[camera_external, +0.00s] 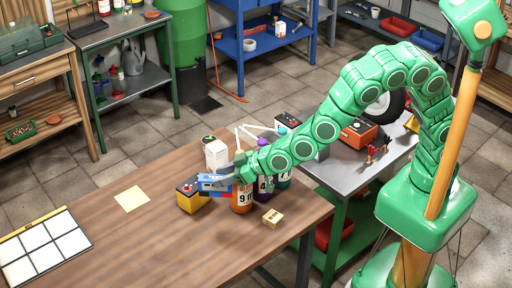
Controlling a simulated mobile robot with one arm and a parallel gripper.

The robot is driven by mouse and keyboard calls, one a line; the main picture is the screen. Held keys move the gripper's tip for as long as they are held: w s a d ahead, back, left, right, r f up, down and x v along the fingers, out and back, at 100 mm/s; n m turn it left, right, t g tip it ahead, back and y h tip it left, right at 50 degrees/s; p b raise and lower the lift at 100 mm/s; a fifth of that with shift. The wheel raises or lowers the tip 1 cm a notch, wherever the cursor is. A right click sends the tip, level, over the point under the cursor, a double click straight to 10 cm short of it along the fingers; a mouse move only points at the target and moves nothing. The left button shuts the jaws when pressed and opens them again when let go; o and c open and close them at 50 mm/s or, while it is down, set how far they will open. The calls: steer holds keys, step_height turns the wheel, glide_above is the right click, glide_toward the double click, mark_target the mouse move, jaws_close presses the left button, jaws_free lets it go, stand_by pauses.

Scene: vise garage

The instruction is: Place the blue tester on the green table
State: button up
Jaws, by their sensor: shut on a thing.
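My green arm reaches left across the wooden table, and my gripper (226,182) is low over its right part, among bottles and boxes. It is shut on a small blue thing (209,183), which looks like the blue tester. The jaws partly hide it, and I cannot tell whether it touches the table. A green-framed table with a grey metal top (330,176) stands to the right of the wooden table. Another green-framed table (140,22) stands at the back left.
A yellow box with a dark top (189,198) sits left of my gripper. An orange bottle (242,197), purple and teal bottles, and a white box (215,152) crowd around it. A small wooden block (272,218) lies in front. The grey top holds a red toolbox (358,133) and small red items.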

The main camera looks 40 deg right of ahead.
mark_target(206, 188)
steer(key=shift+w+a+f, duration=0.1)
steer(key=shift+a+f, duration=0.15)
steer(key=shift+f, duration=0.1)
steer(key=shift+w+a+f, duration=1.25)
steer(key=shift+a+f, duration=0.6)
steer(key=shift+f, duration=0.25)
steer(key=shift+w+a+f, duration=1.2)
steer(key=shift+a+f, duration=0.6)
steer(key=shift+f, duration=0.3)
steer(key=shift+w+a+f, duration=1.25)
steer(key=shift+a+f, duration=0.6)
steer(key=shift+f, duration=0.25)
steer(key=shift+f, duration=0.1)
steer(key=o, duration=1.2)
steer(key=shift+c, duration=0.2)
steer(key=shift+s+d+r, duration=0.35)
steer(key=shift+s+r, duration=0.1)
steer(key=v, duration=1)
steer(key=shift+s+d, duration=0.2)
steer(key=shift+d, duration=0.05)
